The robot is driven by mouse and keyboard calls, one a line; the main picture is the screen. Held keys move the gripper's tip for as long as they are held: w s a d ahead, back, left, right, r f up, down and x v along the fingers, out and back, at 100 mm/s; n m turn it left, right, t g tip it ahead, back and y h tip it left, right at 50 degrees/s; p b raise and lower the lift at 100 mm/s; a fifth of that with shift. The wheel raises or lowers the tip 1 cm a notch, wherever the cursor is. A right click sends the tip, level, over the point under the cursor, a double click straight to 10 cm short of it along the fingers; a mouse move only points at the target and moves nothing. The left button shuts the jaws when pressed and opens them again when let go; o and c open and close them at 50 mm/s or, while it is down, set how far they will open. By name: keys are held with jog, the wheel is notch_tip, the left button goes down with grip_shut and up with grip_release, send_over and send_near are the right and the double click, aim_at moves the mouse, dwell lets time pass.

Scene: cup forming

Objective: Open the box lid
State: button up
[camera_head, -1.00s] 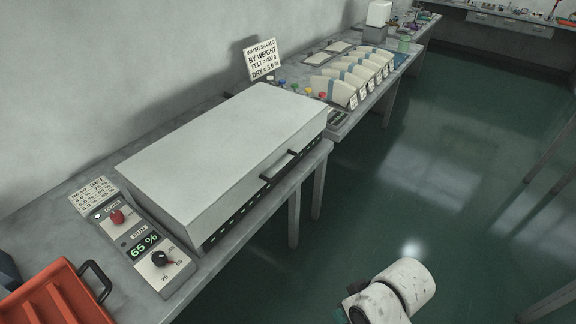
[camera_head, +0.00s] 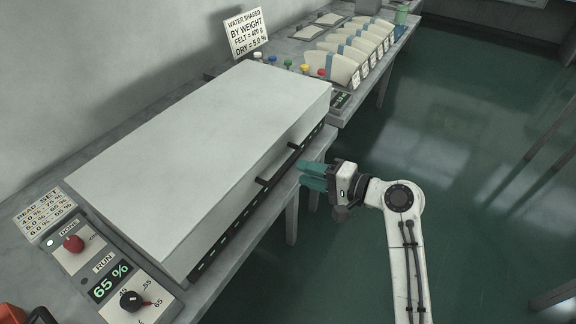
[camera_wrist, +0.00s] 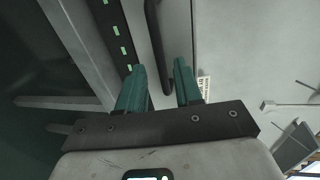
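The box is a long grey-white chest on the bench, and its flat lid (camera_head: 205,140) is down. A dark bar handle (camera_head: 278,167) runs along its front edge; it also shows in the wrist view (camera_wrist: 153,40). My gripper (camera_head: 302,173) is beside the handle, with its teal fingers pointing at the box front. In the wrist view my gripper (camera_wrist: 163,75) has its fingers apart, and one end of the bar shows in the gap between them. I cannot tell whether a finger touches the bar.
A control panel (camera_head: 112,275) with a red button, a 65 % display and a knob sits at the box's near left. A sign (camera_head: 245,33), coloured buttons and a row of cream fan-shaped pieces (camera_head: 350,62) stand beyond it.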

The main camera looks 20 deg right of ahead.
aim_at(286, 166)
jog(key=x, duration=0.6)
jog(key=shift+w+a+f, duration=0.15)
jog(key=shift+a, duration=0.05)
jog(key=shift+c, duration=0.5)
grip_shut()
